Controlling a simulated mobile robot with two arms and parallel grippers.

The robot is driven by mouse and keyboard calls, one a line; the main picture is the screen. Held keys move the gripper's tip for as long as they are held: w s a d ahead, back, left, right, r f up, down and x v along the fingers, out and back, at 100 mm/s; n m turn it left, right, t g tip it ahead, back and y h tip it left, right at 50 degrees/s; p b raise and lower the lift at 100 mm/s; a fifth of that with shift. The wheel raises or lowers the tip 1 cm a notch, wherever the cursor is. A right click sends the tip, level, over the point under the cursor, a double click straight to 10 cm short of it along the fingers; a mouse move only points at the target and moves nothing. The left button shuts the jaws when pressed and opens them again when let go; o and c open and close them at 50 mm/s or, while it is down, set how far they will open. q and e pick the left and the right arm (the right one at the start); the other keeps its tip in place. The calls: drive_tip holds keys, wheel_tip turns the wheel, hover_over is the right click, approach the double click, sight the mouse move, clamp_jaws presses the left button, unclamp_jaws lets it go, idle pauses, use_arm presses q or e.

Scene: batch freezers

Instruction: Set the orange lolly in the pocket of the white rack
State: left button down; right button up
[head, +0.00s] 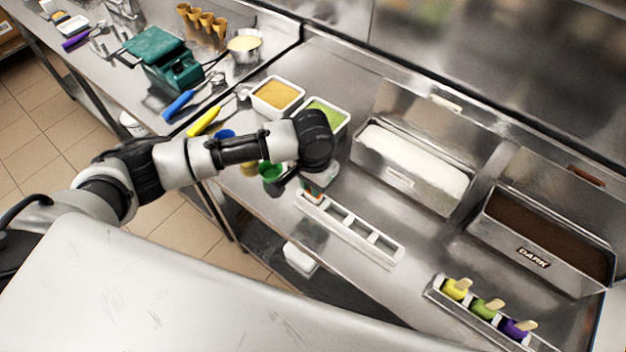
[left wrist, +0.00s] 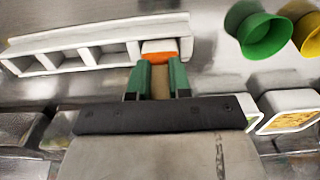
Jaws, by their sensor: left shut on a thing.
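The white rack (head: 352,228), a long row of open pockets, lies on the steel counter in the head view. It also spans the upper left of the left wrist view (left wrist: 70,48). My left gripper (head: 316,184) is over the rack's far-left end. Its green fingers (left wrist: 161,82) are shut on the stick of the orange lolly (left wrist: 160,56). The orange body is at the rack's end pocket, and a strip of it shows under the gripper in the head view (head: 312,197). I cannot tell how deep it sits. The other pockets look empty. My right gripper is out of view.
A second rack with yellow, green and purple lollies (head: 486,308) stands at the front right. Behind are a white-filled tub (head: 412,165) and a dark-filled tub (head: 550,240). A green cup (head: 270,172) and filled trays (head: 277,94) are near my left arm.

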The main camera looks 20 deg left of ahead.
use_arm(q)
drive_tip(key=shift+f+p, duration=0.25)
drive_tip(key=shift+p, duration=0.15)
idle(0.6)
drive_tip(key=c, duration=1)
unclamp_jaws()
drive_tip(key=shift+o, duration=0.2)
wheel_tip(320, 180, up, 9)
drive_tip(key=shift+r+b, duration=0.2)
drive_tip(key=shift+b, duration=0.85)
drive_tip(key=shift+r, duration=0.75)
